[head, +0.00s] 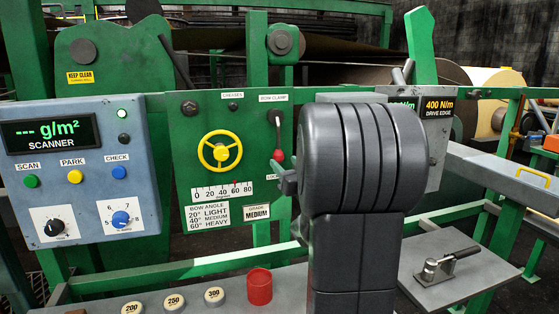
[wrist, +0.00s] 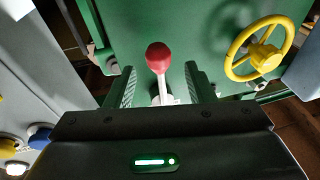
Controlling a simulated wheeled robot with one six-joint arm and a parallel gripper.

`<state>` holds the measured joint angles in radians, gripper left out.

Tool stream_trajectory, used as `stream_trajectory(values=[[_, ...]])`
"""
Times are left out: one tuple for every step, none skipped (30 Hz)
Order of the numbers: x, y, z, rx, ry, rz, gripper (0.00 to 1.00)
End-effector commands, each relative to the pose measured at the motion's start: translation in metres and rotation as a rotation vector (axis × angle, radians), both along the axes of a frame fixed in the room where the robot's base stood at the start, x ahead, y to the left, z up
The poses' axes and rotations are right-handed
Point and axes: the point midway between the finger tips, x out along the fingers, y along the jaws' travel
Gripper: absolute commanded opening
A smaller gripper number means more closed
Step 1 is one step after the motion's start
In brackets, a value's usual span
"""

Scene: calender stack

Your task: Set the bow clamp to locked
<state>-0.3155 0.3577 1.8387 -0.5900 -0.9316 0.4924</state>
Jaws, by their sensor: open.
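The bow clamp lever (head: 277,130) is on the green panel, under a BOW CLAMP label. It hangs down from its pivot, its red knob (head: 279,156) just above a partly hidden label starting "LOC". In the wrist view the red knob (wrist: 158,56) and its pale shaft (wrist: 164,90) lie between my two fingers. My gripper (wrist: 159,72) is open, one finger on each side of the lever with gaps visible. In the head view my gripper (head: 286,178) is mostly hidden behind my dark wrist, just below the knob.
A yellow handwheel (head: 220,151) with an angle scale is left of the lever; it also shows at right in the wrist view (wrist: 260,52). The blue-grey scanner box (head: 82,215) is further left.

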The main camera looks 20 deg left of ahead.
Motion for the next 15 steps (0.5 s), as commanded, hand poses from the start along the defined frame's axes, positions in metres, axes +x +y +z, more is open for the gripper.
stream_trajectory(values=[[-0.009,-0.011,-0.004,0.000,0.000,-0.003,0.49],[-0.014,-0.015,-0.005,0.000,0.000,-0.003,0.49],[-0.020,-0.022,-0.007,0.000,0.001,-0.004,0.49],[-0.025,-0.026,-0.008,0.000,0.000,-0.003,0.49],[-0.029,-0.030,-0.009,0.000,0.000,-0.003,0.49],[-0.034,-0.036,-0.010,0.000,0.001,-0.004,0.49],[-0.038,-0.039,-0.012,0.000,0.000,-0.003,0.49],[-0.042,-0.042,-0.013,0.000,0.000,-0.002,0.49],[-0.045,-0.047,-0.013,0.000,0.000,-0.002,0.49],[-0.048,-0.049,-0.014,0.000,0.000,-0.003,0.49],[-0.050,-0.052,-0.015,0.000,0.000,-0.003,0.49],[-0.053,-0.054,-0.015,0.001,0.001,-0.001,0.49],[-0.054,-0.055,-0.016,0.001,0.001,0.000,0.49],[-0.055,-0.056,-0.016,0.001,0.001,0.000,0.49],[-0.057,-0.057,-0.016,0.001,0.001,0.000,0.49]])
